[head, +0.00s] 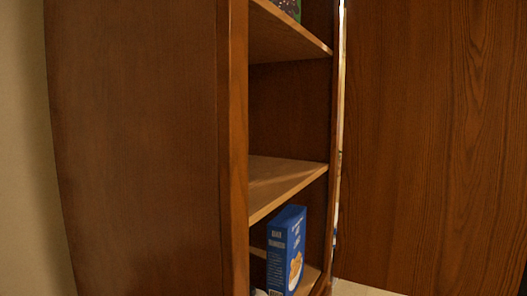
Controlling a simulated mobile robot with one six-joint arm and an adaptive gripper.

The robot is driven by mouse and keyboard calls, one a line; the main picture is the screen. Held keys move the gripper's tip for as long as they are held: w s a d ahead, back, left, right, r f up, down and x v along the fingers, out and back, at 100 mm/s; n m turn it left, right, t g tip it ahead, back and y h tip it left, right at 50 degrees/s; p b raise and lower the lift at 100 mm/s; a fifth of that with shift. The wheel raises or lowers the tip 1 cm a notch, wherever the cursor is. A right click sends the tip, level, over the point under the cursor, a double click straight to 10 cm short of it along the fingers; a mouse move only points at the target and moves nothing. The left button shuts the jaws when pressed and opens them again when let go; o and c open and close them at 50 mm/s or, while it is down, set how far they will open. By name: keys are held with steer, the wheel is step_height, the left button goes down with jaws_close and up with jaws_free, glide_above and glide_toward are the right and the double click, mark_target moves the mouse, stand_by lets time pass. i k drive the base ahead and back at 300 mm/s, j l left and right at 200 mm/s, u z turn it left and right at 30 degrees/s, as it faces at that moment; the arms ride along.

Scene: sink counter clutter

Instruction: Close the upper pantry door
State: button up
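The upper pantry door (430,140) is a large brown wood-grain panel filling the right side of the head view. It stands open, swung out from the pantry cabinet (140,150). A narrow bright gap shows between the door and the cabinet's right edge. The door's lower edge shows at the bottom right; its top and any handle are outside the view. My gripper is not in view.
The open cabinet has a lighter upper shelf (285,38) and a middle shelf (285,182). A blue box (286,250) stands on the lower shelf. Part of a dark package (288,8) shows at the top. A beige wall (25,150) is at left.

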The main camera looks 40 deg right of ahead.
mark_target(433, 202)
steer(key=k+z, duration=0.1)
steer(key=z, duration=0.25)
steer(key=k+z, duration=0.15)
steer(key=z, duration=0.2)
steer(key=k+l+z, duration=0.1)
steer(key=z, duration=0.25)
steer(key=l+z, duration=0.1)
steer(key=z, duration=0.8)
steer(key=i+l+z, duration=0.1)
steer(key=z, duration=0.85)
steer(key=i+z, duration=0.1)
steer(key=z, duration=0.35)
steer(key=i+u, duration=0.2)
steer(key=i, duration=0.45)
steer(key=i+u, duration=0.15)
steer(key=i, duration=0.55)
steer(key=i+l+u, duration=0.2)
steer(key=i, duration=0.45)
steer(key=i+u, duration=0.35)
steer(key=i+l+u, duration=0.2)
steer(key=i+u, duration=0.2)
steer(key=i, duration=0.2)
steer(key=i+u, duration=0.1)
steer(key=u, duration=0.3)
steer(key=i+u, duration=0.1)
steer(key=u, duration=0.7)
steer(key=i+l+u, duration=0.15)
steer(key=u, duration=0.7)
steer(key=l+u, duration=0.1)
steer(key=u, duration=1.65)
